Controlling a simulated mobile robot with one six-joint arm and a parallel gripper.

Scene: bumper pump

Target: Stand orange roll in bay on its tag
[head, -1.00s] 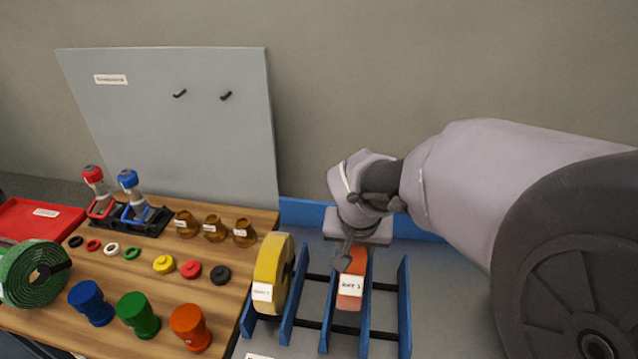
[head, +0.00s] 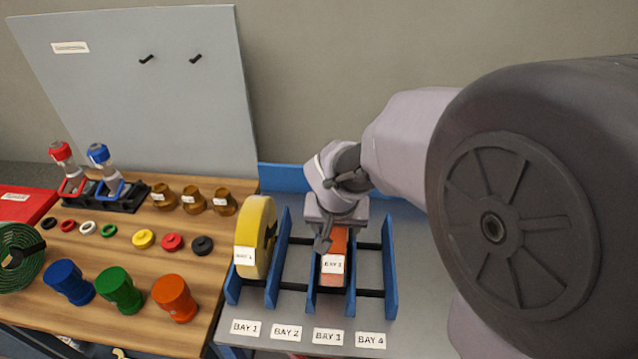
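The orange roll (head: 335,272) stands on edge in the third bay of the blue rack (head: 391,285), between two blue dividers. A white tag on its front reads what looks like BAY 3, though the print is small. The bay labels on the bench front read BAY 1 to BAY 4, with the BAY 3 label (head: 328,337) in front of the roll's slot. My gripper (head: 328,238) is at the top back of the roll, with one dark finger showing on its left side. The other finger is hidden, so I cannot tell whether it grips the roll.
A yellow roll (head: 246,240) stands in the first bay. The second and fourth bays look empty. The wooden table (head: 215,262) to the left holds a green coil (head: 18,258), coloured spools, small rings, brown jars and two pump bottles. A grey pegboard (head: 120,100) stands behind.

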